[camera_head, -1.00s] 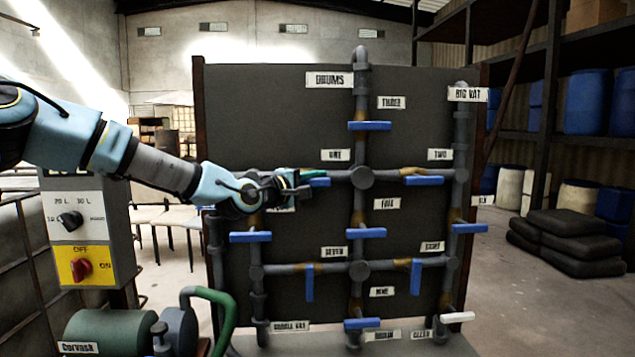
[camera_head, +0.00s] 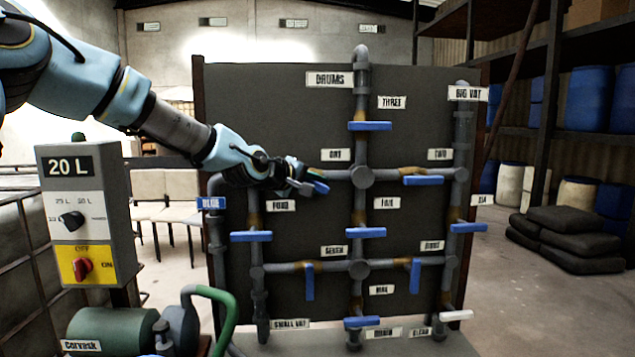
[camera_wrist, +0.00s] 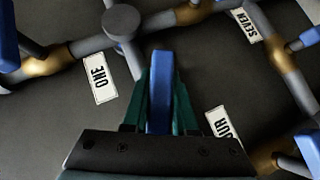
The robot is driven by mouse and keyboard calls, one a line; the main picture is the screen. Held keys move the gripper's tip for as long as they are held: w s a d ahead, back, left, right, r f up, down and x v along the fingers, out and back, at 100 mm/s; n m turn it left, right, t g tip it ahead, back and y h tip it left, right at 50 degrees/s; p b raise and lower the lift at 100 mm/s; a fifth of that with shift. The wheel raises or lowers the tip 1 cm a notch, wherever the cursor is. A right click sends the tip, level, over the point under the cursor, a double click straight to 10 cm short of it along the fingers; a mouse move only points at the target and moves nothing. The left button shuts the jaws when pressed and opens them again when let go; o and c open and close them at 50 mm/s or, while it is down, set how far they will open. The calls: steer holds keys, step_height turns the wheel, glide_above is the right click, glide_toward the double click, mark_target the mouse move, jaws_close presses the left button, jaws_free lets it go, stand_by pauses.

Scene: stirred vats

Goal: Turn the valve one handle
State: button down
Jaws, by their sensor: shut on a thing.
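The blue valve one handle (camera_head: 319,187) is on the upper left pipe of the dark panel, below the sign ONE (camera_head: 336,155). It slants down to the right in the head view. My gripper (camera_head: 306,186) is at this handle, coming from the upper left, and partly hides the pipe and valve there. In the wrist view the blue handle (camera_wrist: 160,85) stands between the two green fingers of my gripper (camera_wrist: 160,75), which are shut on it. The sign ONE (camera_wrist: 98,78) lies left of the fingers.
Other blue handles sit close by: valve three (camera_head: 370,126) above, valve two (camera_head: 423,180) to the right, valve four (camera_head: 251,236) and valve five (camera_head: 366,232) below. A control box reading 20 L (camera_head: 85,215) and a green pump (camera_head: 112,331) stand at the left.

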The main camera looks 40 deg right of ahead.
steer(key=m+y+b, duration=0.1)
steer(key=m+t+y, duration=0.1)
steer(key=y, duration=0.1)
steer(key=shift+a+f+m+t+y+b, duration=0.1)
steer(key=shift+f+m+t+y+b, duration=0.2)
steer(key=shift+f+m+b, duration=0.1)
steer(key=shift+w+a+f+m+t+y+b, duration=0.1)
steer(key=shift+w+a+m+t+y+b, duration=0.1)
steer(key=shift+m+t+y+b, duration=0.45)
steer(key=shift+w+a+f+m+t+y+b, duration=0.1)
steer(key=shift+w+a+m+t+y+b, duration=0.2)
steer(key=shift+y, duration=0.6)
steer(key=shift+w+a+f+m+t+y+b, duration=0.1)
steer(key=shift+m+t+y+b, duration=0.4)
steer(key=shift+y, duration=0.25)
steer(key=c, duration=0.7)
jaws_free()
steer(key=shift+r, duration=0.1)
steer(key=b+v, duration=0.3)
steer(key=v, duration=0.7)
steer(key=shift+s+a+r+b, duration=0.15)
steer(key=shift+s+r+b, duration=0.05)
steer(key=shift+s+b, duration=0.15)
